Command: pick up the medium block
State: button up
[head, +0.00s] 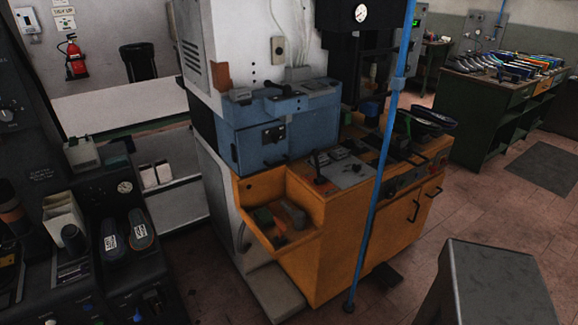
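I cannot pick out the medium block for certain. Several small pieces (279,216), grey and reddish-brown, lie in the open orange tray (252,186) at the front left corner of the heel press. They are too small and dark to tell their sizes apart. The heel press (340,250) has an orange lower cabinet, with a blue unit (262,140) above the tray. My gripper is not in view.
A blue pole (376,190) stands upright before the press. A grey box-shaped stand (492,285) is at the lower right. Dark machines with shoes (142,229) fill the left. A green workbench (490,105) is at the back right. Tiled floor (450,205) lies free between.

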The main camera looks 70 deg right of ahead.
aim_at(323, 159)
jog(key=z, duration=0.7)
jog(key=k, duration=0.15)
jog(key=u, duration=1.75)
jog(key=k, duration=2.1)
jog(key=z, duration=0.85)
